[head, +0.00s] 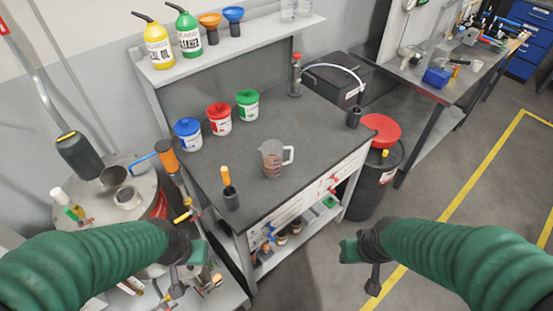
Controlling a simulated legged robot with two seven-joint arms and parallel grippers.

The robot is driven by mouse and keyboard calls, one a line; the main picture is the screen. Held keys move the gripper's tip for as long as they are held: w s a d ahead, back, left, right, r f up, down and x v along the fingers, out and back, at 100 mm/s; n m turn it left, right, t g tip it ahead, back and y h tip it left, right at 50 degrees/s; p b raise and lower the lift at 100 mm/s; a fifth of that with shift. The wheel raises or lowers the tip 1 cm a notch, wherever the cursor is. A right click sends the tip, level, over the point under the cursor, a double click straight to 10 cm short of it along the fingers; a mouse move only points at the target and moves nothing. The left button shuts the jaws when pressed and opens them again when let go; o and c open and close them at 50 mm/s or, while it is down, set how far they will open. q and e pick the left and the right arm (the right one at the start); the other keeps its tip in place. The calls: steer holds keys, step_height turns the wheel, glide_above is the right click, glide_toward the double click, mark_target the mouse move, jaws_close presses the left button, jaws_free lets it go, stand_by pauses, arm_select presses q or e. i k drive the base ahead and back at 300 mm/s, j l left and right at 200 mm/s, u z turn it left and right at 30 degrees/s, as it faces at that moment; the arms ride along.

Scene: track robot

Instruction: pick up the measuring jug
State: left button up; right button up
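The measuring jug (271,160) is clear, with a white handle on its right side and reddish markings. It stands upright on the dark top of the workbench (300,125), near the front edge. My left gripper (180,285) is at the lower left, in front of the bench and well apart from the jug. My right gripper (362,270) is at the lower right, over the floor and also apart from the jug. The fingers of both grippers are too small and dark to tell whether they are open.
Blue, red and green lidded tubs (219,119) stand behind the jug. A dark cup with an orange-handled tool (230,190) is left of it. A shelf (230,50) holds bottles and funnels. A red-lidded bin (375,165) stands right of the bench. Bench top around the jug is clear.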

mark_target(272, 150)
steer(key=i+l, duration=0.1)
steer(key=l, duration=0.25)
steer(key=i+l, duration=0.1)
steer(key=l, duration=0.3)
steer(key=i+l+u, duration=0.1)
steer(key=l, duration=0.25)
steer(key=i+l, duration=0.1)
steer(key=l, duration=0.3)
steer(key=l+u, duration=0.1)
steer(key=u, duration=1.55)
